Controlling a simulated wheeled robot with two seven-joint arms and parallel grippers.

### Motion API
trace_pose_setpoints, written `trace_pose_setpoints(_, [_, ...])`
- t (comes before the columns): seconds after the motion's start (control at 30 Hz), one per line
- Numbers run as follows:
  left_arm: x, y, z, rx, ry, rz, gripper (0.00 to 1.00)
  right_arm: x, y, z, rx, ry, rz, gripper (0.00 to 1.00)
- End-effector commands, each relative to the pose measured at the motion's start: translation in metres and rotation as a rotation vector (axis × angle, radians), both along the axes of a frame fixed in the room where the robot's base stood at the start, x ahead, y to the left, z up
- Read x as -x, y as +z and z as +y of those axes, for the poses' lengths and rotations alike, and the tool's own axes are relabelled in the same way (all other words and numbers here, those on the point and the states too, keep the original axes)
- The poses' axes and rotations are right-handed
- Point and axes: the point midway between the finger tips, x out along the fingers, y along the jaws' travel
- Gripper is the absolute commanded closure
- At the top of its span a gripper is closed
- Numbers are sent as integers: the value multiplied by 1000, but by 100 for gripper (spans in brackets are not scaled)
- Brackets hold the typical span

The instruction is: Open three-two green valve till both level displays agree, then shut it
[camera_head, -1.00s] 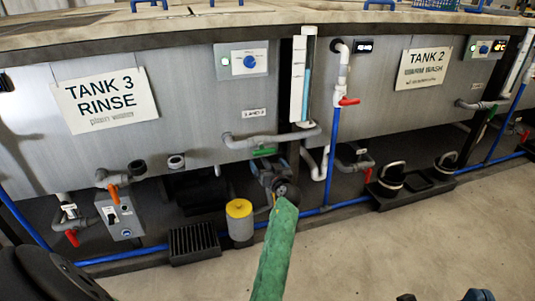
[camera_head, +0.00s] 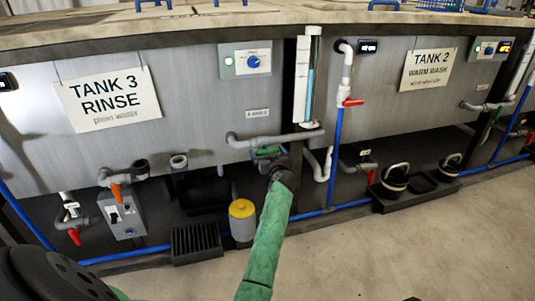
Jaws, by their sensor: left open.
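The green valve handle (camera_head: 266,151) sits just under the grey pipe (camera_head: 268,139) between the tank 3 and tank 2 panels. My left gripper (camera_head: 272,162) is open, right at the handle, and partly covers it. I cannot tell whether they touch. My green-sleeved left arm reaches up from the bottom. A small dark level display (camera_head: 368,47) is on the tank 2 panel, and another (camera_head: 7,82) is at the far left edge. Their digits are too small to read. My right gripper is not in view.
A clear level tube (camera_head: 309,80) with blue liquid stands right of the valve. A yellow-topped canister (camera_head: 242,219) and a black grate (camera_head: 196,243) stand below. The floor at right is clear.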

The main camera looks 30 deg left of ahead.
Motion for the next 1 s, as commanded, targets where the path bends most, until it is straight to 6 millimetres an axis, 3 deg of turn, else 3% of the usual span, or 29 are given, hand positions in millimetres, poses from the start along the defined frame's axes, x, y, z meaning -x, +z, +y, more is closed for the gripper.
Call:
trace_pose_setpoints(0.27, [-1, 0, 1, 1, 0, 1, 0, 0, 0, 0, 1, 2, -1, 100])
trace_pose_setpoints(0.43, [-1, 0, 1, 1, 0, 1, 31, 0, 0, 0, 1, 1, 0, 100])
trace_pose_setpoints(1.0, [-1, 0, 1, -109, 0, 129, 32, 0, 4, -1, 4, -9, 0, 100])
